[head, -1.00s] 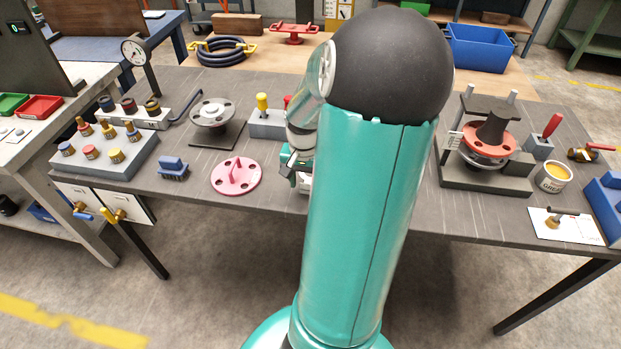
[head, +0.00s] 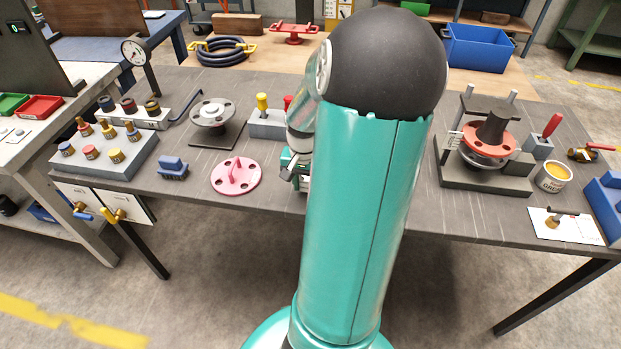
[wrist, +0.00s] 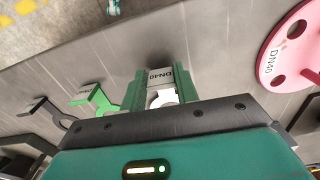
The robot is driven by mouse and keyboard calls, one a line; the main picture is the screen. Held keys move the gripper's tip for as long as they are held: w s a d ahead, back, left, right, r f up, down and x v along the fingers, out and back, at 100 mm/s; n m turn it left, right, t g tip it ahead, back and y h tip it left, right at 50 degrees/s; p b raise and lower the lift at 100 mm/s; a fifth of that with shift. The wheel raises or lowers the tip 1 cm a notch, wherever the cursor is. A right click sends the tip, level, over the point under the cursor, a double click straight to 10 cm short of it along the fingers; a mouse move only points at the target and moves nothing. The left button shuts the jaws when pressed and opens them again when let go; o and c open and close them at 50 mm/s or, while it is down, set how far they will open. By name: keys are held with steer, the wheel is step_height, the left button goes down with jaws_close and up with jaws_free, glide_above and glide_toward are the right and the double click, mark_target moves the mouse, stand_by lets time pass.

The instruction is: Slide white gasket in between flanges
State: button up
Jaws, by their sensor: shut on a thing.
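My gripper (wrist: 161,80) is shut on the tab, marked DN40, of the white gasket (wrist: 165,98) in the wrist view. Part of the white ring shows between the green fingers; the rest is hidden by the gripper body. In the head view my arm hides the gasket and most of the gripper. The flanged spool stands at the right of the bench, with a red flange (head: 467,138) above a grey lower flange (head: 483,161). The gripper is well to the left of the spool.
A green gasket (wrist: 97,98) and a dark one (wrist: 48,108) lie beside the gripper. A pink disc with a handle (head: 236,177) lies to its left in the head view. A grease tin (head: 553,177) and red-handled tool (head: 551,126) stand right of the spool.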

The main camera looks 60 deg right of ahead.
steer(key=shift+r, duration=2.1)
